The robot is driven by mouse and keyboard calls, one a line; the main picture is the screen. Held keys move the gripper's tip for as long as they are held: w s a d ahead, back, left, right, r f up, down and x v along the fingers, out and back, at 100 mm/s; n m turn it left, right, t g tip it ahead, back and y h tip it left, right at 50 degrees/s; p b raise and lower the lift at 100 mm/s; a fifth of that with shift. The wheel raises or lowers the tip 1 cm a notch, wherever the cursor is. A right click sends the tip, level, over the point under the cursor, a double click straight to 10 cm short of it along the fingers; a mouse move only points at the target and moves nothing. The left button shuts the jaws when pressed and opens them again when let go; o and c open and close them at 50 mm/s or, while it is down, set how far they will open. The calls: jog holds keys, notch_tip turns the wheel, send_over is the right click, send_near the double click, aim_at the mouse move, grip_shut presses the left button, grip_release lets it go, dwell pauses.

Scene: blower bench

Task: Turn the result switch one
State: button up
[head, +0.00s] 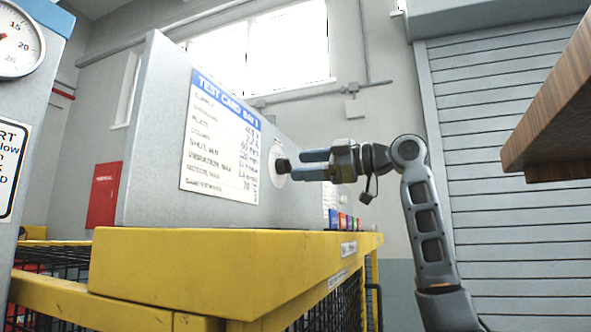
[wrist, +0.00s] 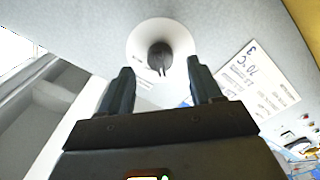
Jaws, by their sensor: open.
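The result switch is a small dark knob (head: 283,165) on a round white plate (head: 275,160), on the side of a grey panel (head: 150,150). In the wrist view the knob (wrist: 160,57) sits at the middle of the white plate (wrist: 141,42), beyond my fingertips and between their lines. My gripper (head: 305,165) is open, with its two fingers pointing at the knob. In the wrist view my gripper (wrist: 160,75) shows a clear gap between the fingers, with nothing held. In the head view the fingertips are very close to the knob; whether they touch it I cannot tell.
A test card (head: 222,138) is fixed to the panel left of the knob. A yellow frame (head: 190,265) runs below the panel. Several coloured buttons (head: 343,221) lie low on the panel's right. A wooden board edge (head: 550,110) juts in at the right.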

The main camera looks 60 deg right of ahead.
jog(key=shift+s+d, duration=0.15)
jog(key=shift+s, duration=0.9)
jog(key=shift+s+d, duration=0.1)
jog(key=shift+s, duration=0.95)
